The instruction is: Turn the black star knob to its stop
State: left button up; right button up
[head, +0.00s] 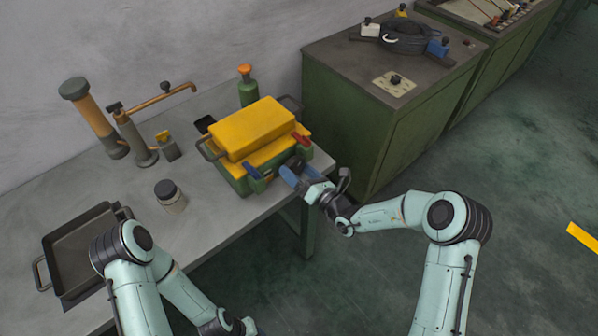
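A dark round part (294,162), which looks like the black star knob, sits at the front of the yellow and green machine box (252,130) on the grey table. Its outline is partly hidden. My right gripper (287,173), with blue fingers, is right at the box front, just beside and in front of this dark part. I cannot tell whether the fingers touch it or how far apart they are. My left arm reaches down to the bottom edge. Only a sliver of the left gripper (261,332) shows there, away from the box.
The grey table (225,225) also holds a black tray (82,252), a jar (170,196), a green bottle (247,88) and a lamp-like stand (140,145). A green cabinet (345,110) stands at the right, with a plate and small black knob (395,81) on top.

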jog(key=shift+n, duration=0.8)
jog(key=n, duration=0.3)
jog(key=b+v, duration=0.3)
jog(key=v, duration=1.1)
pick_arm(q)
jog(key=f, duration=0.1)
jog(key=s+f, duration=0.2)
jog(key=f, duration=0.1)
jog(key=shift+s+b, duration=0.1)
jog(key=shift+b, duration=0.2)
pick_arm(e)
jog(key=s+a+f+n+g+h, duration=0.2)
jog(key=s+a+f+n+g, duration=0.1)
jog(key=s+f+n+g, duration=1)
jog(key=s+f+n, duration=0.3)
jog(key=f+n, duration=0.1)
jog(key=f, duration=0.1)
jog(key=shift+s+g, duration=0.2)
jog(key=shift+g, duration=0.1)
jog(key=shift+a, duration=0.1)
